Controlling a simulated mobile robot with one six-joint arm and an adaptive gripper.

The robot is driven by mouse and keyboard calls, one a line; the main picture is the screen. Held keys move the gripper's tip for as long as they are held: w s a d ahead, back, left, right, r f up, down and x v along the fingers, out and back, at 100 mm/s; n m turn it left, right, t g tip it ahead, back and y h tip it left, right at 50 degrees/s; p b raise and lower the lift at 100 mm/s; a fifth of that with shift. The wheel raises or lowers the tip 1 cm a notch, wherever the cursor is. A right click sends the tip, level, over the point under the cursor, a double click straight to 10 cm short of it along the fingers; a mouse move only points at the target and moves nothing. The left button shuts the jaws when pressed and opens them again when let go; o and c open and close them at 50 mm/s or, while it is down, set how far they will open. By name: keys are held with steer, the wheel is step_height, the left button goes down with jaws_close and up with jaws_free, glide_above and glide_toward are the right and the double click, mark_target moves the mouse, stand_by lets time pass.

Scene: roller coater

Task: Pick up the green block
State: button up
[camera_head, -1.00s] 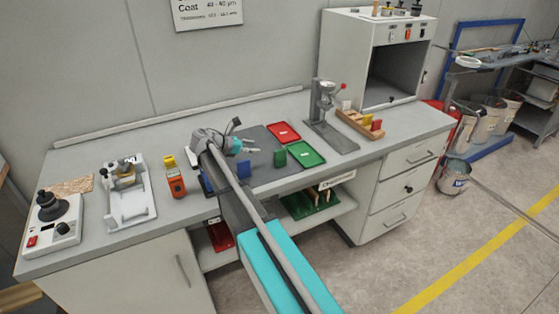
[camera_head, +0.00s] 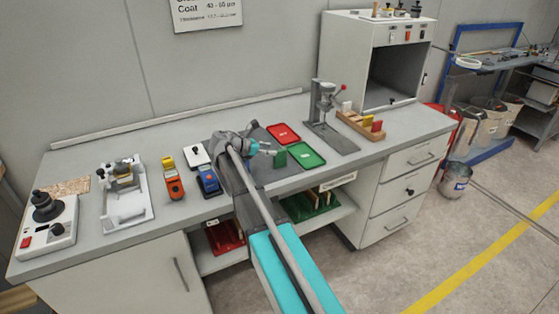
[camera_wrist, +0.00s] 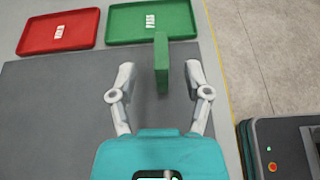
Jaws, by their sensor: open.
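The green block (camera_head: 281,159) stands upright on the grey mat, near the left edge of the green tray. In the wrist view the green block (camera_wrist: 161,62) appears between and slightly beyond my fingertips, with a gap on each side. My gripper (camera_wrist: 159,73) is open and empty, its two fingers spread. In the head view my gripper (camera_head: 269,151) is just left of the block. I cannot tell its exact height over the mat.
The green tray (camera_wrist: 128,29) and red tray (camera_wrist: 40,46) lie beyond the block. A drill-like stand (camera_head: 328,137) and wooden rack (camera_head: 352,124) are farther right. Blue (camera_head: 208,182) and orange (camera_head: 174,186) devices stand left of my arm. Grey mat (camera_wrist: 60,110) is bare there.

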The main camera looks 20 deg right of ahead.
mark_target(279, 151)
steer(key=b+x, duration=0.1)
steer(key=x, duration=0.2)
steer(key=shift+d+f+b, duration=0.2)
steer(key=shift+f+b, duration=0.1)
steer(key=shift+b, duration=0.05)
steer(key=shift+d+f, duration=0.2)
steer(key=shift+d, duration=0.5)
jaws_close()
